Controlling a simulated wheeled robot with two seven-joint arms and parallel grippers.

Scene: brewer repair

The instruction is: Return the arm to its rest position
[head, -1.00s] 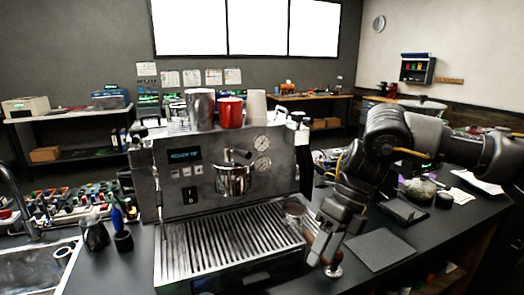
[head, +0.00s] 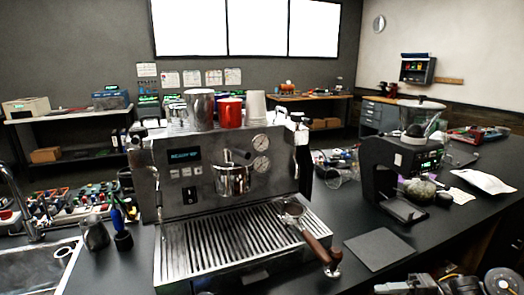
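My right arm (head: 465,284) shows only in part, low at the bottom right corner of the head view, to the right of the espresso machine (head: 225,180). What looks like its gripper end (head: 408,287) is cut off by the bottom edge, so I cannot tell how its fingers stand. It is apart from the portafilter (head: 318,249), whose basket rests at the right end of the drip tray (head: 230,240) and whose brown handle points toward the front right. My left arm is not in view.
A grinder (head: 400,170) stands right of the machine. A dark flat mat (head: 380,249) lies on the counter in front of it. Cups, one of them a red mug (head: 230,113), stand on top of the machine. A sink (head: 40,270) is at the left.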

